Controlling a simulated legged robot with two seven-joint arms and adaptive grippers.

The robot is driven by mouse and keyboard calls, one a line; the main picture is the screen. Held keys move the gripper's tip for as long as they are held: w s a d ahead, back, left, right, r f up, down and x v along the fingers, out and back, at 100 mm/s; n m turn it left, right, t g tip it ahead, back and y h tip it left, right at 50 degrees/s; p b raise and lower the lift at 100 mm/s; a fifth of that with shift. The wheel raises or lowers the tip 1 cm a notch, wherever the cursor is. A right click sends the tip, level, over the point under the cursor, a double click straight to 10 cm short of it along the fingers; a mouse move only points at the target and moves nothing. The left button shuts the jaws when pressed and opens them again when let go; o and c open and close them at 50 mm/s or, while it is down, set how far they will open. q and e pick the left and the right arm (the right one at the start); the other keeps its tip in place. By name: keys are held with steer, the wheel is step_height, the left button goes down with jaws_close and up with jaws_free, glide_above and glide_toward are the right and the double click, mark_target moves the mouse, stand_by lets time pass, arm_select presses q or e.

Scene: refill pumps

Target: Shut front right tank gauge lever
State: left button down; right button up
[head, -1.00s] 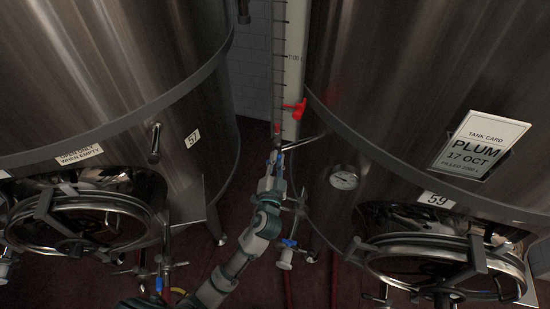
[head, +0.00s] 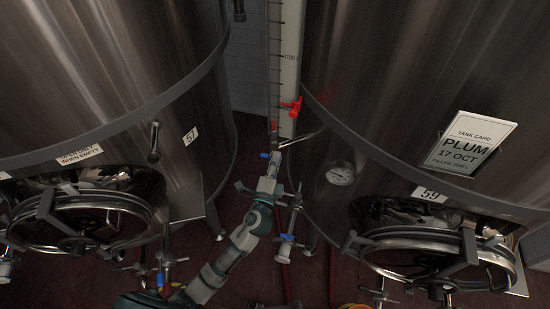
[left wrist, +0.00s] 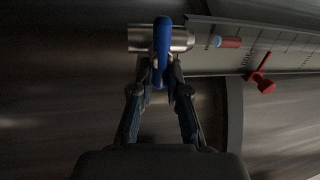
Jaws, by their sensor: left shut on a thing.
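The front right tank, numbered 59, has an upright gauge (head: 283,70) with a scale at its left side. A blue lever (left wrist: 161,40) sits on a metal valve body (left wrist: 181,39) at the gauge's lower end. In the left wrist view the lever crosses this body. Its blue end also shows in the head view (head: 264,155). My left gripper (head: 270,168) is at the lever, and in the left wrist view its fingertips (left wrist: 160,66) are shut on it. The fingers hide part of the lever. My right gripper is not in view.
A red tap-like part (head: 295,106) sticks out of the gauge above my left gripper. A second blue-handled valve (head: 286,238) is lower right. A dial (head: 341,174) is on tank 59. Tank 57 (head: 110,70) stands left, with a round hatch (head: 80,222). Hoses lie on the floor.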

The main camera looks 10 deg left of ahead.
arm_select(q)
steer(key=shift+s+d+f+m, duration=0.15)
steer(key=shift+d+f+m, duration=0.05)
steer(key=shift+f+m, duration=0.35)
steer(key=c, duration=1.2)
jaws_free()
steer(key=shift+o, duration=0.2)
steer(key=s+f, duration=0.2)
steer(key=s, duration=0.9)
steer(key=shift+s+a, duration=0.15)
steer(key=shift+s, duration=0.2)
